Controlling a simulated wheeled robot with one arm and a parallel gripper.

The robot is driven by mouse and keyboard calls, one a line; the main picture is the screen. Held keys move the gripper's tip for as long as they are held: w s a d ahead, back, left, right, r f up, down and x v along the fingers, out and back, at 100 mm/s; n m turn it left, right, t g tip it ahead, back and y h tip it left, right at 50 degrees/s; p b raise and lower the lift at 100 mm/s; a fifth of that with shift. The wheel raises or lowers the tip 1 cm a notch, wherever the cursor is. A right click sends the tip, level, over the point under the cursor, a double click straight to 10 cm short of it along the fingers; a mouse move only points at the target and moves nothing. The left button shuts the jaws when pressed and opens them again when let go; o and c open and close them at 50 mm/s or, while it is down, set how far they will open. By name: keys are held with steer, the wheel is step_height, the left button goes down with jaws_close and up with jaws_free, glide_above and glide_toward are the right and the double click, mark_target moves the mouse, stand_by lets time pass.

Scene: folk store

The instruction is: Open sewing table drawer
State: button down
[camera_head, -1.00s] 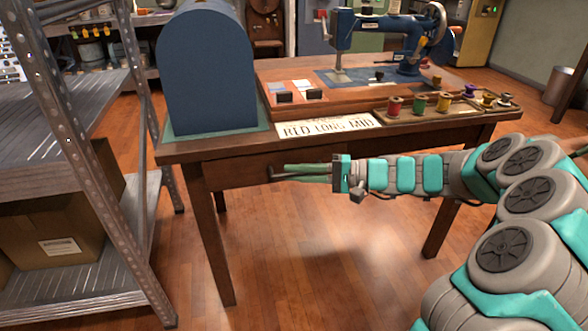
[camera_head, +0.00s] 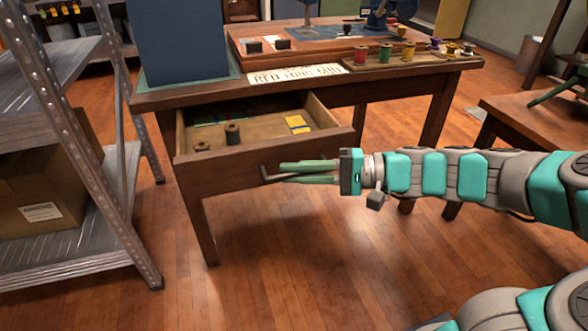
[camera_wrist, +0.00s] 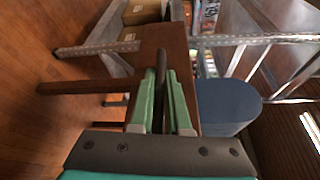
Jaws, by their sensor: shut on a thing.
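The wooden sewing table (camera_head: 210,97) stands in the middle of the head view. Its drawer (camera_head: 225,175) is pulled out well beyond the table front, and its inside shows. Dark spools (camera_head: 232,134) and a yellow packet (camera_head: 297,123) lie in the drawer. My gripper (camera_head: 270,173) is at the drawer front, with its green fingers shut on the dark drawer handle (camera_wrist: 161,62). In the wrist view the handle stands between the two fingers, and the drawer's wooden front is just beyond.
A metal shelf (camera_head: 70,108) with a cardboard box (camera_head: 35,205) stands close on the left. A blue arched case (camera_head: 180,40), a sign (camera_head: 297,74) and thread spools (camera_head: 386,53) are on the tabletop. Another wooden table (camera_head: 530,115) is at right. The floor before the drawer is clear.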

steer(key=shift+s+d, duration=0.1)
steer(key=shift+s, duration=0.25)
steer(key=c, duration=0.9)
jaws_free()
steer(key=shift+s+d+r, duration=0.15)
steer(key=shift+s+d, duration=0.05)
steer(key=shift+d, duration=1.75)
steer(key=shift+s+d+r, duration=0.1)
steer(key=shift+s+d, duration=0.05)
steer(key=shift+d, duration=1.8)
